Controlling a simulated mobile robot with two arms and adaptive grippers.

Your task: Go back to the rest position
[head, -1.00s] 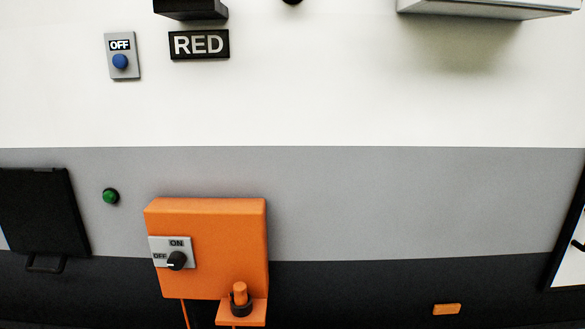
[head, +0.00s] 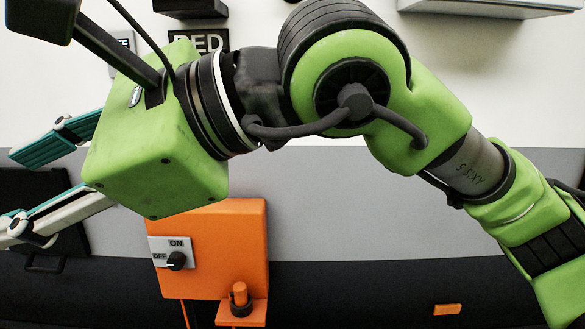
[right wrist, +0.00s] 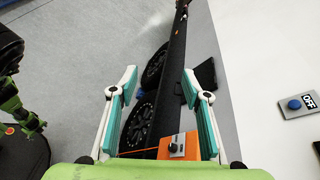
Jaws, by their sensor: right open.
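My right arm comes in from the right in the head view and reaches across the wall toward the left. My right gripper (head: 22,192) is at the left edge, its two fingers spread apart. In the right wrist view the right gripper (right wrist: 160,78) is open, with no object between its teal-padded fingers. The gripper's body covers part of the wall, the black "RED" sign (head: 200,41) and most of the grey OFF button plate. My left gripper is in neither view.
An orange box (head: 240,240) with an ON/OFF knob (head: 176,260) is on the wall below my right gripper. A pale box (head: 490,8) juts out at the top right. The right wrist view shows wheels (right wrist: 140,122), grey floor and an OFF button plate (right wrist: 299,105).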

